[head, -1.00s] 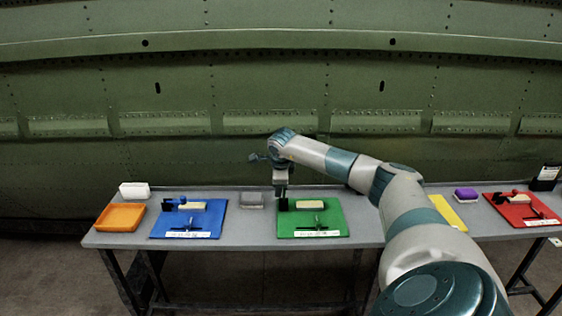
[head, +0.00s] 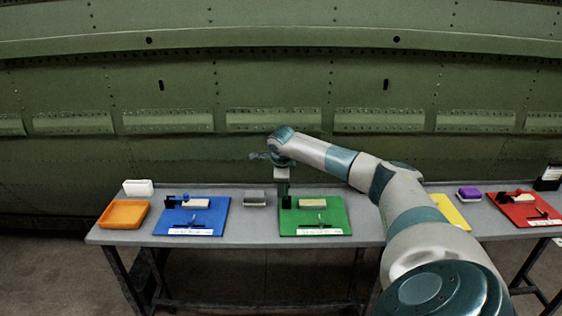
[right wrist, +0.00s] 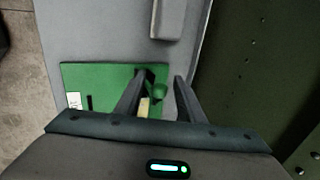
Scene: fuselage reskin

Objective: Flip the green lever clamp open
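The green board (head: 335,225) lies on the table, with a tan block (head: 312,203) and a dark handle piece on it. The green lever clamp stands at the board's left side in the head view, mostly hidden by my gripper. In the right wrist view its rounded green knob (right wrist: 159,91) shows between the fingers, closer to the left finger. My right gripper (right wrist: 160,77) is open with its fingers pointing down over the clamp; whether it touches is unclear. In the head view the right gripper (head: 283,187) is above the board's left edge. My left gripper is not in view.
A grey block (head: 254,198) sits left of the green board. A blue board (head: 215,222), orange tray (head: 123,226) and white block (head: 138,187) are further left. A yellow board (head: 450,212), purple block (head: 469,193) and red board (head: 520,213) are right. The green fuselage wall stands behind.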

